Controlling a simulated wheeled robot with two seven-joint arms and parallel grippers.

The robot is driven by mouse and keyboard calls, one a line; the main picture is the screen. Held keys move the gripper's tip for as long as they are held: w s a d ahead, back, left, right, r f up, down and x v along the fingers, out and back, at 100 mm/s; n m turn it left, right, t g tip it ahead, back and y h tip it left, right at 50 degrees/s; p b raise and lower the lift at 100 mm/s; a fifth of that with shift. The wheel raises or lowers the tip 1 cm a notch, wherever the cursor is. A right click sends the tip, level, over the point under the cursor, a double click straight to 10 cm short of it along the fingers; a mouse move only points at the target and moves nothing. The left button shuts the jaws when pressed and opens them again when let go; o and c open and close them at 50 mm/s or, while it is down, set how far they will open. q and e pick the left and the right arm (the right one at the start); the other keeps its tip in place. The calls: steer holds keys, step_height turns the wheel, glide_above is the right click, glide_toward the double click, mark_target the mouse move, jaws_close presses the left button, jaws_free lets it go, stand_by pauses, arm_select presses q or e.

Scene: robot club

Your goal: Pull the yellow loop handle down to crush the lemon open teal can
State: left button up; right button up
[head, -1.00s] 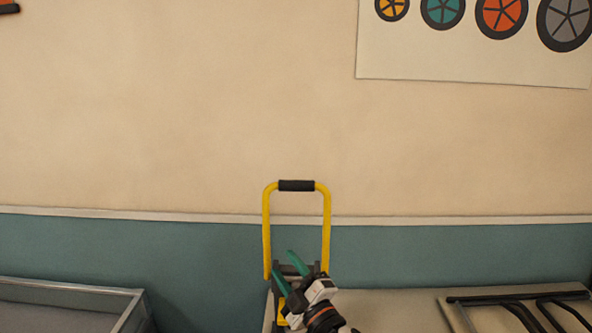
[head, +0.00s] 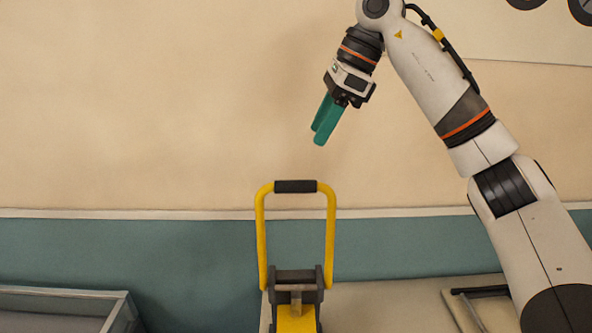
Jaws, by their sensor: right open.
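The yellow loop handle (head: 331,230) stands upright on the can crusher (head: 296,290), with a black grip (head: 295,187) across its top. The crusher has a dark grey bracket and a yellow part below, cut off by the bottom edge of the head view. My right gripper (head: 321,132) is open and empty, its teal fingers pointing down and a little left, above and slightly right of the black grip, apart from it. No teal can shows in the head view. My left gripper is not in view.
A table top (head: 390,305) lies under the crusher, with a dark-barred rack (head: 484,291) on it at the right, partly behind my right arm. A grey-rimmed open bin (head: 60,291) is at the lower left. The wall behind is bare around the handle.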

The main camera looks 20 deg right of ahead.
mark_target(297, 181)
steer(key=x, duration=0.5)
steer(key=p+x, duration=0.1)
steer(key=x, duration=0.5)
steer(key=shift+d+f+p, duration=0.15)
steer(key=shift+f+p, duration=0.15)
jaws_close()
